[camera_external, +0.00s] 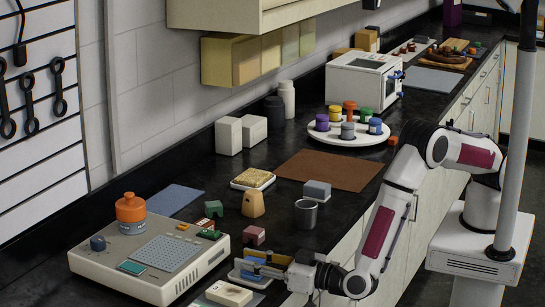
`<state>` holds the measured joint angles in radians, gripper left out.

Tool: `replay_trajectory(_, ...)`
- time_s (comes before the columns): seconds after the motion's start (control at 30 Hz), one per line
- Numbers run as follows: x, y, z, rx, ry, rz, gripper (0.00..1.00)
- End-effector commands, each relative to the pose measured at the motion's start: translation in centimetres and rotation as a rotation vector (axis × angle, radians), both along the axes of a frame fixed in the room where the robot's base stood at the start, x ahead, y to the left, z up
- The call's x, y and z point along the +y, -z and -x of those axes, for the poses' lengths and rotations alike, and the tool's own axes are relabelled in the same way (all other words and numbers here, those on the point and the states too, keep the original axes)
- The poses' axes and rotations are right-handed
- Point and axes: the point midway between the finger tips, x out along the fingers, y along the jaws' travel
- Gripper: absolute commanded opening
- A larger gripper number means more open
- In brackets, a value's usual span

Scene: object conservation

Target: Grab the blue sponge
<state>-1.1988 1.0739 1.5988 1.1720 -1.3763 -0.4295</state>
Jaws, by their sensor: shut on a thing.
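The blue sponge (251,271) is at the front edge of the counter, low in the external view. My gripper (248,264) reaches in from the right, low over the counter, and is shut on the sponge. Yellowish parts show beside the blue at the fingers. The fingers hide part of the sponge, and I cannot tell whether it still touches the surface below it.
A beige device (150,262) with an orange pot (131,213) stands left of my gripper. A pale block (229,293) lies just in front. A reddish block (254,235), a metal cup (306,214) and a wooden piece (253,204) stand behind. A brown mat (330,170) is mostly clear.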

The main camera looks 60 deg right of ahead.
Motion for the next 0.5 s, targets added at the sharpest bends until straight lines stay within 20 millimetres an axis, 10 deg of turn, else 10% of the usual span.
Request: replay_trajectory(0.5, 0.0, -1.8, 0.0, -0.001, 0.0, -0.001, 0.12)
